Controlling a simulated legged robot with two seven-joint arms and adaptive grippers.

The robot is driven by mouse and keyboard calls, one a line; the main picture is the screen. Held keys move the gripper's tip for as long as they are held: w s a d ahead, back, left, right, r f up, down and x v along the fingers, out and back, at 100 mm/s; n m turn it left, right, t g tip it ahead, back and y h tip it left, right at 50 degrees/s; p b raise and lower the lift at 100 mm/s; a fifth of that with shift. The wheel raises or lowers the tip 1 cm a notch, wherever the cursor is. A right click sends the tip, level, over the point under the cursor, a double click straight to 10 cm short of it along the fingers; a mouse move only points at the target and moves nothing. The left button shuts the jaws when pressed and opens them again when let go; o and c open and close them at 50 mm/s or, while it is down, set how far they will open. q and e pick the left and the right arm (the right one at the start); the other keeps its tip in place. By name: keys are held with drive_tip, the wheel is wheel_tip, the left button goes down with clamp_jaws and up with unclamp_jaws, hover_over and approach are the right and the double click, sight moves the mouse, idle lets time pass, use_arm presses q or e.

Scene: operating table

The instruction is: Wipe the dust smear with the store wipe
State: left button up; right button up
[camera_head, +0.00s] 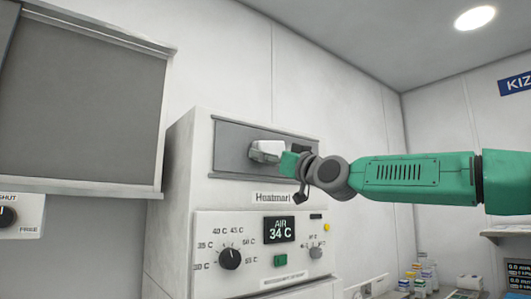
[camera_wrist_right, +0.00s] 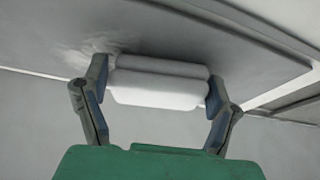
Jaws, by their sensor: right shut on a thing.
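My right gripper (camera_wrist_right: 157,82) is shut on a white, folded, pad-like wipe (camera_wrist_right: 158,94), with one finger at each end of it. A pale dust smear (camera_wrist_right: 98,46) shows on the panel beside the wipe in the wrist view. My left gripper is not in view.
Below the panel, the cabinet has a control face (camera_head: 215,275) with knobs and a display reading AIR 34 C. A grey shutter (camera_head: 85,115) is on the wall at left. Several small bottles (camera_head: 420,280) stand at lower right.

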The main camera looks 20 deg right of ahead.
drive_tip(key=shift+w+d+f+p, duration=0.1)
drive_tip(key=shift+w+d+p, duration=0.2)
drive_tip(key=shift+d, duration=0.35)
drive_tip(key=shift+w+d+p, duration=0.2)
drive_tip(key=shift+d+p, duration=0.1)
drive_tip(key=shift+d, duration=0.3)
drive_tip(key=shift+w+d+p, duration=0.2)
drive_tip(key=shift+d+p, duration=0.25)
drive_tip(key=shift+d, duration=0.15)
drive_tip(key=w+d+p, duration=0.2)
drive_tip(key=d+p, duration=0.4)
drive_tip(key=p, duration=0.3)
drive_tip(key=shift+w+d, duration=0.15)
drive_tip(key=shift+d, duration=0.25)
